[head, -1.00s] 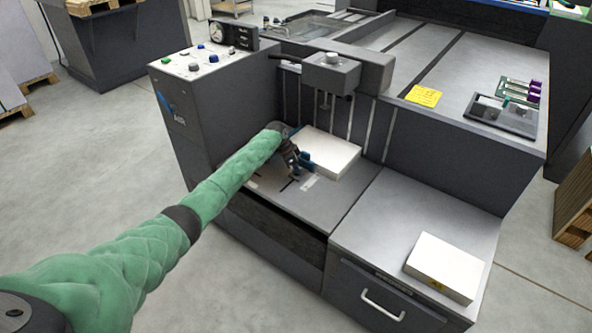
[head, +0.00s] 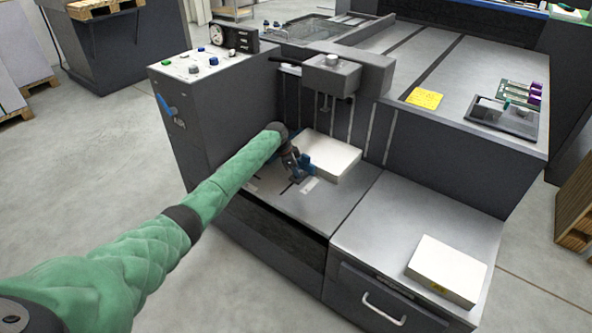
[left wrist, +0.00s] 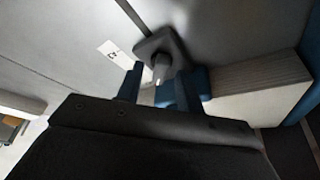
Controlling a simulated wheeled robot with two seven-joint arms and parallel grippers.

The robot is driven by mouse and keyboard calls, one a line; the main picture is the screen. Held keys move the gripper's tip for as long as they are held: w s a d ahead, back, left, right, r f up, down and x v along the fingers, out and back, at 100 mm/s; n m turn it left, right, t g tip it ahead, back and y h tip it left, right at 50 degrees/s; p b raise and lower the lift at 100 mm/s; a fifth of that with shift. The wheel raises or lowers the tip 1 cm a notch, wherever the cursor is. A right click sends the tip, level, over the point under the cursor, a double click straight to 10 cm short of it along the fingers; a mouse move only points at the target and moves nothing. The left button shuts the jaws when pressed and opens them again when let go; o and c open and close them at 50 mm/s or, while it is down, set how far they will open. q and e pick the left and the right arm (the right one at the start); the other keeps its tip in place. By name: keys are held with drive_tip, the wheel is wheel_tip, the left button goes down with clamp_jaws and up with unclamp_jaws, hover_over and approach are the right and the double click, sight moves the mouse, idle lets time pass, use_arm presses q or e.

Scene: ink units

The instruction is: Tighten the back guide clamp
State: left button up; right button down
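The back guide clamp (left wrist: 157,45) shows in the left wrist view as a grey plate with a light upright stub on the grey feeder bed (left wrist: 235,25). My left gripper (left wrist: 160,92) has its two dark blue fingers apart, one on each side of the stub. Gaps show, and I cannot tell if either finger touches it. In the head view my left gripper (head: 292,167) is low over the bed, beside a blue guide (head: 305,162) at the near edge of a white paper stack (head: 332,156). The arm hides part of the clamp there. My right gripper is out of view.
A feeder head (head: 331,75) overhangs the stack. The control cabinet (head: 205,100) stands close left of my arm. A second white stack (head: 447,268) lies on the lower right cabinet. A small white label (left wrist: 116,54) lies beside the clamp.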

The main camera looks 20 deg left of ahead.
use_arm(q)
drive_tip(key=v, duration=0.7)
drive_tip(key=shift+a+r, duration=0.15)
drive_tip(key=shift+r, duration=0.2)
drive_tip(key=shift+s, duration=0.1)
idle(0.3)
